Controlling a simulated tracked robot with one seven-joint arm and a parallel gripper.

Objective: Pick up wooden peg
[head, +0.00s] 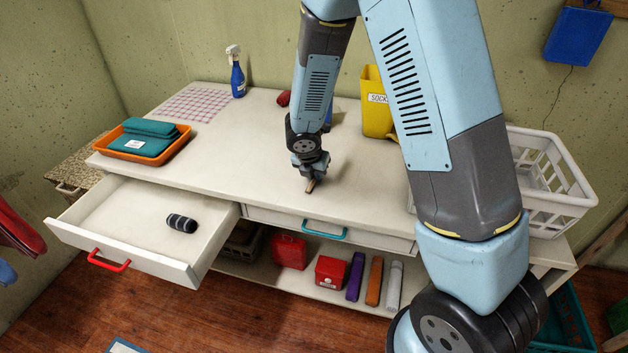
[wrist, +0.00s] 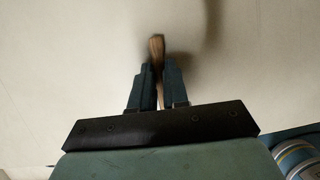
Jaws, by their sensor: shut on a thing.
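The wooden peg (wrist: 157,46) is a slim brown piece held between the two fingers of my gripper (wrist: 158,72) in the wrist view. Its far end sticks out past the fingertips. In the head view the peg (head: 311,186) shows just below my gripper (head: 309,177), close over the white worktop near its front edge. I cannot tell whether the peg touches the worktop. My gripper is shut on the peg.
The white worktop (head: 240,136) is clear around my gripper. An open drawer (head: 120,206) holding a dark roll (head: 182,223) juts out at left. An orange tray (head: 175,150), a blue spray bottle (head: 237,78), a yellow bin (head: 372,112) and a white basket (head: 560,195) stand around.

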